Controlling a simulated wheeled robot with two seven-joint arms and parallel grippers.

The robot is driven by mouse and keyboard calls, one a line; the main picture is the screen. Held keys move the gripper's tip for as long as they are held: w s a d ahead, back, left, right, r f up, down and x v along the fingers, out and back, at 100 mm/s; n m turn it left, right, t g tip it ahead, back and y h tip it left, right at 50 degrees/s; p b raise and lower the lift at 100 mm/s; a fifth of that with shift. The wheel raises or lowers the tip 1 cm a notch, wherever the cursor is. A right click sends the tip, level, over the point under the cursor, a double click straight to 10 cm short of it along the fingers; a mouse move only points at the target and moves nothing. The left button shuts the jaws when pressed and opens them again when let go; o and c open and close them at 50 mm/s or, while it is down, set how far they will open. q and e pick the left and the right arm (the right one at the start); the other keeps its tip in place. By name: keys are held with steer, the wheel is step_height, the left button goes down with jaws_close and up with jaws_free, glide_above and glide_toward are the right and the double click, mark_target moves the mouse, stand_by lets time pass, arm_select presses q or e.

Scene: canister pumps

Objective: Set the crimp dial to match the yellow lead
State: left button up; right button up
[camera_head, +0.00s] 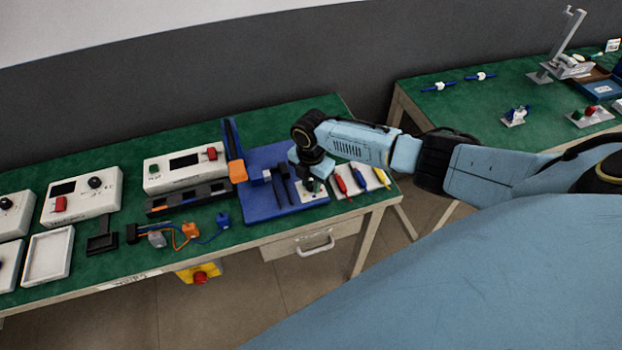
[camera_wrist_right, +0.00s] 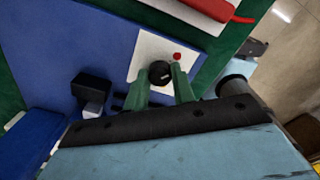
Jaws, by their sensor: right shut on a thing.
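The crimp dial (camera_wrist_right: 160,72) is a small black knob with a pale mark on a white plate (camera_wrist_right: 147,50). A red dot (camera_wrist_right: 177,56) is on that plate, up and right of the knob. My right gripper (camera_wrist_right: 163,84) has its two green fingers on either side of the knob and is shut on it. In the head view my right gripper (camera_head: 314,182) hides most of the dial. The yellow lead (camera_head: 381,177) lies on a white card (camera_head: 370,189), right of a blue lead (camera_head: 360,178) and a red lead (camera_head: 341,185). My left gripper is not in view.
The dial plate sits on a blue board (camera_head: 262,211) with black upright parts (camera_head: 281,181) beside the gripper. White boxes with screens (camera_head: 82,195) and loose cables (camera_head: 186,236) are on the left. A second green table (camera_head: 450,103) stands at the right.

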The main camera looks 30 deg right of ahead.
steer(key=m+p, duration=0.2)
steer(key=m, duration=0.3)
steer(key=shift+r+m, duration=0.1)
steer(key=shift+m, duration=0.2)
steer(key=m+p, duration=0.2)
steer(key=m, duration=0.3)
steer(key=shift+p, duration=0.3)
steer(key=m+p, duration=0.1)
steer(key=m, duration=0.4)
steer(key=shift+m+p, duration=0.35)
steer(key=shift+m, duration=0.05)
steer(key=m+p, duration=0.1)
steer(key=m, duration=0.4)
steer(key=shift+m, duration=0.4)
steer(key=o, duration=1)
